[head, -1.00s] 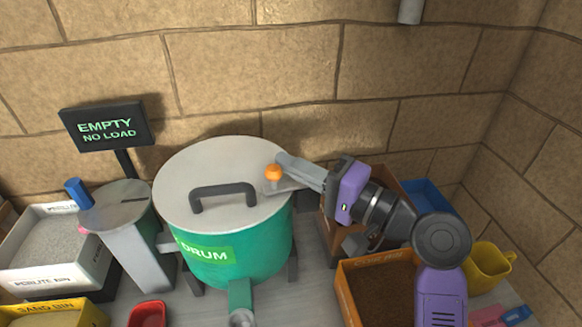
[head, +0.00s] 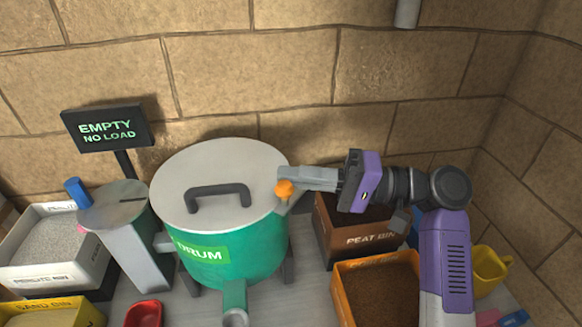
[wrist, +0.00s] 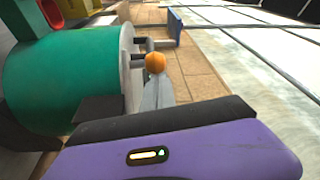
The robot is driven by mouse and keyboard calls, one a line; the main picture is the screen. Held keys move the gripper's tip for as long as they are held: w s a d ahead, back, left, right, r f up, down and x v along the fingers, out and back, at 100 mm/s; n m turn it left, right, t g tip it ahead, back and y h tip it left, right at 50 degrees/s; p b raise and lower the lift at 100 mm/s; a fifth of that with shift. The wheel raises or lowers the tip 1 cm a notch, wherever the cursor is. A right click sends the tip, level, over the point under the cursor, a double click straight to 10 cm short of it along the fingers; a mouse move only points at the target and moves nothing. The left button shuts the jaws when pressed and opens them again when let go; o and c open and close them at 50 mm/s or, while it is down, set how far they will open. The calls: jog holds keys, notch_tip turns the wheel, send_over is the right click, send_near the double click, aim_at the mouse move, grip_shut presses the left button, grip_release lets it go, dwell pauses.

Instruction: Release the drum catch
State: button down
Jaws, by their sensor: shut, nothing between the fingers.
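The green drum (head: 225,258) stands at the middle of the bench with its grey lid (head: 240,165) down and a dark handle on top. The catch's orange knob (head: 284,191) is at the lid's right edge; it also shows in the wrist view (wrist: 155,62). The catch's base is partly hidden. My gripper (head: 282,176) is shut and empty, with its tips right beside the knob, on its far side in the head view. In the wrist view the fingers (wrist: 158,90) reach up to the knob; whether they touch it I cannot tell.
A sign (head: 107,127) reads "EMPTY NO LOAD" above a grey stand with a blue handle (head: 77,192). A peat bin (head: 365,243) and an orange-edged bin (head: 342,295) stand right of the drum. Perlite and sand bins are at left, a red scoop (head: 143,313) in front.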

jog(key=shift+s+d+p, duration=0.15)
jog(key=shift+d+p, duration=0.35)
dwell(1.2)
